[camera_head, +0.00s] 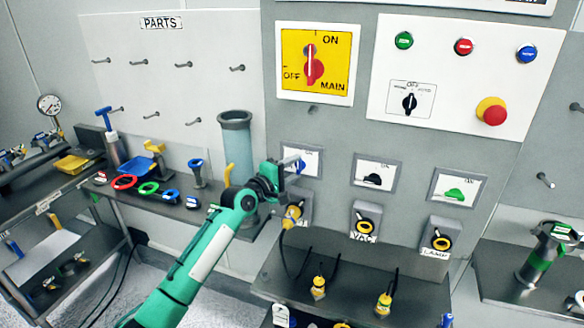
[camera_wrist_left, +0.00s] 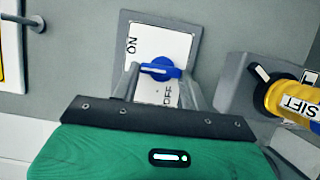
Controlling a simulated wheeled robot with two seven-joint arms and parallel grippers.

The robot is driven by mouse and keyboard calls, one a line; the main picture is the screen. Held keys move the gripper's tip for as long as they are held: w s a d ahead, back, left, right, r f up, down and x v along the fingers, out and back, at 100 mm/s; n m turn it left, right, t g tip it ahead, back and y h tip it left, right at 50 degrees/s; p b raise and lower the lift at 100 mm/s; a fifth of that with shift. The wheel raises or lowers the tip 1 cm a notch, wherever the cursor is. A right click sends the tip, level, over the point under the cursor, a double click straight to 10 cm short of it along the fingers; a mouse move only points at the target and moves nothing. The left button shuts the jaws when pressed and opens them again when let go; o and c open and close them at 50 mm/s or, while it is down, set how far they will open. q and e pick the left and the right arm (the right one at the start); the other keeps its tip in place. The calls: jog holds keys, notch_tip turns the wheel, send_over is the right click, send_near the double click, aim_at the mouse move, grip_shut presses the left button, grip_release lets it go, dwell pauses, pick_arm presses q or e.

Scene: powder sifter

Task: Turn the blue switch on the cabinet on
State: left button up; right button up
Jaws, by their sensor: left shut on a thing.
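The blue switch (camera_head: 301,165) is on a white plate in the left of three switch frames on the grey cabinet, partly hidden by my gripper in the head view. In the left wrist view the blue switch (camera_wrist_left: 160,68) lies crosswise between the fingers, on a plate marked ON at upper left and OFF at lower right. My left gripper (camera_head: 289,165) is at the plate, and in the left wrist view the gripper (camera_wrist_left: 160,75) is shut on the switch's knob, one finger on each side. My right gripper is out of view.
A black switch (camera_head: 373,180) and a green switch (camera_head: 454,194) sit to the right. A yellow SIFT connector (camera_wrist_left: 290,100) projects beside the blue switch's plate. Below the switches, a dark shelf (camera_head: 345,275) holds yellow plugs. A tall tube (camera_head: 238,150) stands left of my gripper.

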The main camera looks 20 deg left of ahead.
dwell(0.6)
pick_arm(q)
jog(key=o, duration=1)
jog(key=b+v, duration=0.4)
jog(key=v, duration=0.9)
jog(key=shift+s+a+b, duration=0.2)
jog(key=shift+s+b, duration=0.15)
jog(key=shift+s, duration=0.05)
